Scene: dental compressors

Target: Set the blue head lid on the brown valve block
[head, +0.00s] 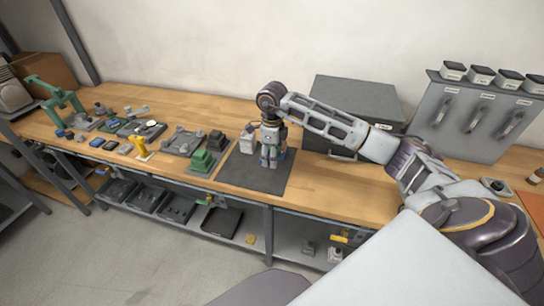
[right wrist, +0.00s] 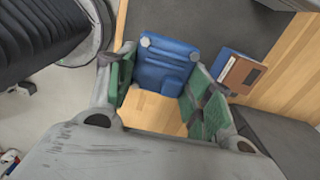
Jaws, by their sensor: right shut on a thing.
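My right gripper (head: 270,158) points down over the dark mat (head: 240,178) on the workbench in the head view. In the right wrist view its green-padded fingers (right wrist: 165,95) stand on either side of the blue head lid (right wrist: 165,65), shut on it. The lid is a blue block with light round spots at two corners. A brown block (right wrist: 243,73), which looks like the valve block, lies beyond the right finger, apart from the lid, with blue beside it. The gripper hides most of this area in the head view. My left gripper is not in view.
Green and grey parts (head: 203,160) crowd the bench to the left. A large grey box (head: 352,100) stands behind my right arm. Bare wood (head: 340,195) shows right of the mat.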

